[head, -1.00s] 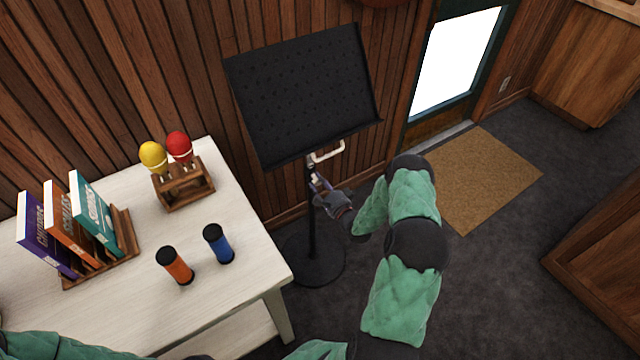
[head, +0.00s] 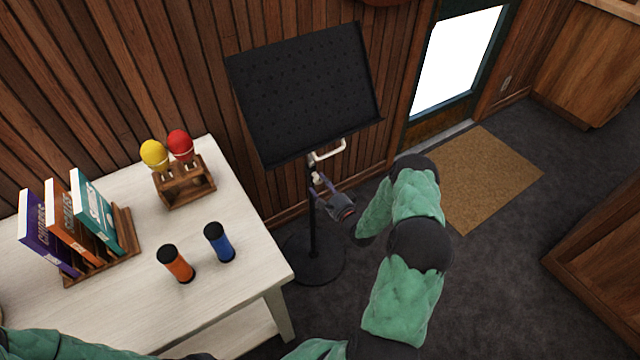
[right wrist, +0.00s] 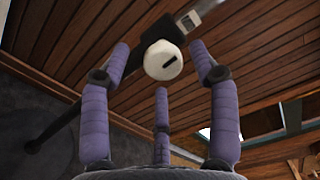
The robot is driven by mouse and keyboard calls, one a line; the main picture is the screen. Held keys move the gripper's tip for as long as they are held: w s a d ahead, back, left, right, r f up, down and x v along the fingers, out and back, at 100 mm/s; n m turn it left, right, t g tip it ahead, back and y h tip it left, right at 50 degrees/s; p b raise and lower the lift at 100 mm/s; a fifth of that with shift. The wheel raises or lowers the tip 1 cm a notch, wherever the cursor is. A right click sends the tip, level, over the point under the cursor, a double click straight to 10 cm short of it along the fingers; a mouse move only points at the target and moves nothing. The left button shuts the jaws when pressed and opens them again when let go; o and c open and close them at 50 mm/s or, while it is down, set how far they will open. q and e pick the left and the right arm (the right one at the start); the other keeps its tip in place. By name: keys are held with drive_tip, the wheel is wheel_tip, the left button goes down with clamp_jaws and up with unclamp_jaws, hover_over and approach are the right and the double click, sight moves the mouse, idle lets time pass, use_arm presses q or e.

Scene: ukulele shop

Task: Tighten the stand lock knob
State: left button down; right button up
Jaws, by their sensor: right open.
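The black music stand (head: 305,95) stands upright by the wood wall, its round base on the dark floor. The cream lock knob (head: 316,178) is on its pole below the desk. In the right wrist view the knob (right wrist: 163,62) is round with a dark slot and faces the camera. My right gripper (head: 322,186) is at the knob. Its purple padded fingers are spread open around the knob, with gaps showing at the sides. Whether any fingertip touches it I cannot tell. My left gripper is out of view; part of my left arm shows at the lower left.
A white table (head: 130,310) at left holds books, maracas in a rack (head: 185,185), and orange and blue shakers. Floor by the doormat (head: 480,180) is clear.

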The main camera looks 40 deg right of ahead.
drive_tip(key=s+a, duration=0.1)
drive_tip(key=s, duration=0.9)
drive_tip(key=shift+s, duration=0.15)
drive_tip(key=shift+a, duration=0.1)
